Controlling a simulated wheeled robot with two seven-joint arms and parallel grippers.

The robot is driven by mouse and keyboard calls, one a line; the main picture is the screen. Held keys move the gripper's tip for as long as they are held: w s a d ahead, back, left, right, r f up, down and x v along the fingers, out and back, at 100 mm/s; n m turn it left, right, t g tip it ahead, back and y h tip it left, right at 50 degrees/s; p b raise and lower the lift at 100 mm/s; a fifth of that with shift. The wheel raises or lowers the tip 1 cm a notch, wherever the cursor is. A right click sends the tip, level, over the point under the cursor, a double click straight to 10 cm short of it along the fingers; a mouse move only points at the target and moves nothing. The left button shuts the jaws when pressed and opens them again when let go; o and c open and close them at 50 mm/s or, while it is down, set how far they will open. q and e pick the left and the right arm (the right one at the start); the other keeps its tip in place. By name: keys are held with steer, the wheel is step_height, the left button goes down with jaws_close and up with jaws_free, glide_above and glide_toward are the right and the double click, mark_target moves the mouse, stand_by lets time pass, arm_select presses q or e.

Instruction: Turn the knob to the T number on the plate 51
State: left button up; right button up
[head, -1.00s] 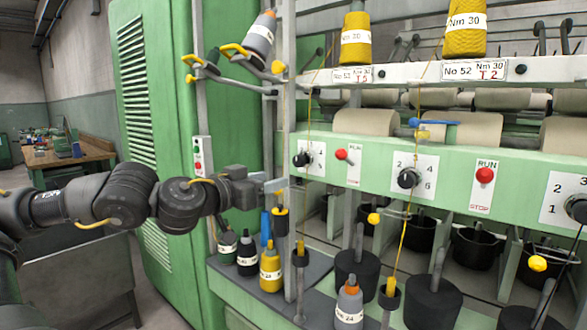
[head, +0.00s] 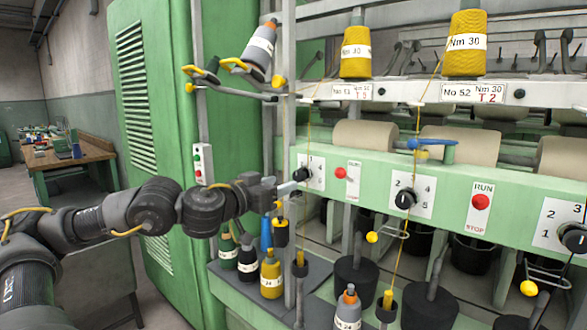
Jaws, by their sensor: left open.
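The plate (head: 351,91) on the upper rail at the left is small; its red mark looks like T 5, and its number looks like 51. Below it, the leftmost black knob (head: 302,174) sits on a white dial on the green panel. Its dial numbers are mostly too small or covered to read, and its pointing direction is unclear. My left gripper (head: 291,187) is open and empty, its fingertips just left of and slightly below this knob. I cannot tell whether they touch it. My right gripper is not in view.
A red button (head: 340,172) is just right of the knob. Another knob (head: 405,199) and the No 52 T 2 plate (head: 473,93) are further right. A vertical grey post and yellow yarn pass close to the gripper. Bobbins (head: 271,275) stand on the ledge below.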

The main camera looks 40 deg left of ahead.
mark_target(297, 178)
arm_select(q)
steer(key=w+p, duration=0.2)
steer(key=w, duration=0.2)
steer(key=shift+w+a+p, duration=0.15)
steer(key=shift+a+p, duration=0.05)
steer(key=shift+p, duration=0.15)
steer(key=shift+w+d, duration=0.15)
steer(key=shift+w, duration=0.5)
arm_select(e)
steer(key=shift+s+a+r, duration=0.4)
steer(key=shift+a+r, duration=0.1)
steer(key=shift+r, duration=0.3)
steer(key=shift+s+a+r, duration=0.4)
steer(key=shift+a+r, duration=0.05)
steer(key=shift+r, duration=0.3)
arm_select(q)
steer(key=c, duration=0.9)
steer(key=shift+c, duration=0.4)
steer(key=shift+f, duration=0.1)
